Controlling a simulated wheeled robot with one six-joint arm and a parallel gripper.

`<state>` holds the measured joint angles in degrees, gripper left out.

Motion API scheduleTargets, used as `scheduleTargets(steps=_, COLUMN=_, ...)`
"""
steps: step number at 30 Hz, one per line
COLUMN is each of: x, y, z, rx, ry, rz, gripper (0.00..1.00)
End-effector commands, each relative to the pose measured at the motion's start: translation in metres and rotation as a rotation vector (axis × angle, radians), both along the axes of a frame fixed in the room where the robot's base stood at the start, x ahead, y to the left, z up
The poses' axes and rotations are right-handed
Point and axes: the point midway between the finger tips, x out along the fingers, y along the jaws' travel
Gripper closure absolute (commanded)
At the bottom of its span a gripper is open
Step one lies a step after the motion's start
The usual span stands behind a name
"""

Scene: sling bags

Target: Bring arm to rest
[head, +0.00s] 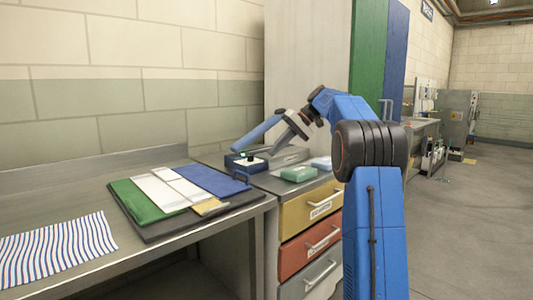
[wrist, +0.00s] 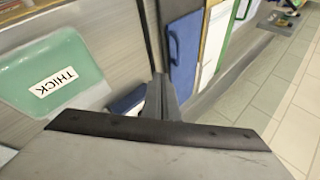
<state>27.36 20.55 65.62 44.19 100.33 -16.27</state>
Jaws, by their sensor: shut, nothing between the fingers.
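My blue arm reaches up from the lower right of the head view and bends at a black joint toward the drawer cabinet. My gripper (head: 277,149) hangs tilted down above the cabinet top, apart from the boxes as far as I can tell. In the wrist view my gripper (wrist: 161,95) shows as narrow dark fingers close together, shut and empty. A green box (head: 298,173) sits on the cabinet top below and right of it.
A dark blue device (head: 245,163) with a blue bar stands beside the gripper. A light blue box (head: 322,163) lies near the green one. The bench (head: 130,268) holds a dark mat with folded cloths and a striped cloth (head: 60,250). Open floor (head: 465,225) is right.

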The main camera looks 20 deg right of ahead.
Motion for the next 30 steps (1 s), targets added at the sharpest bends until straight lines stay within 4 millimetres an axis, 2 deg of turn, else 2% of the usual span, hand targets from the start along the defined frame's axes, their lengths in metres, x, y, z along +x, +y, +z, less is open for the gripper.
scheduleTargets(steps=5, x=-0.001, y=-0.006, z=0.002, rx=0.000, ry=-0.001, rz=0.001, gripper=1.00)
scheduleTargets(steps=20, x=-0.002, y=-0.005, z=0.002, rx=-0.002, ry=0.000, rz=0.000, gripper=1.00)
scheduleTargets(steps=23, x=-0.008, y=0.003, z=0.002, rx=-0.014, ry=0.005, rz=-0.005, gripper=1.00)
scheduleTargets(steps=26, x=-0.022, y=0.020, z=0.004, rx=-0.041, ry=0.011, rz=-0.014, gripper=1.00)
scheduleTargets(steps=30, x=-0.052, y=0.050, z=0.001, rx=-0.098, ry=0.024, rz=-0.034, gripper=1.00)
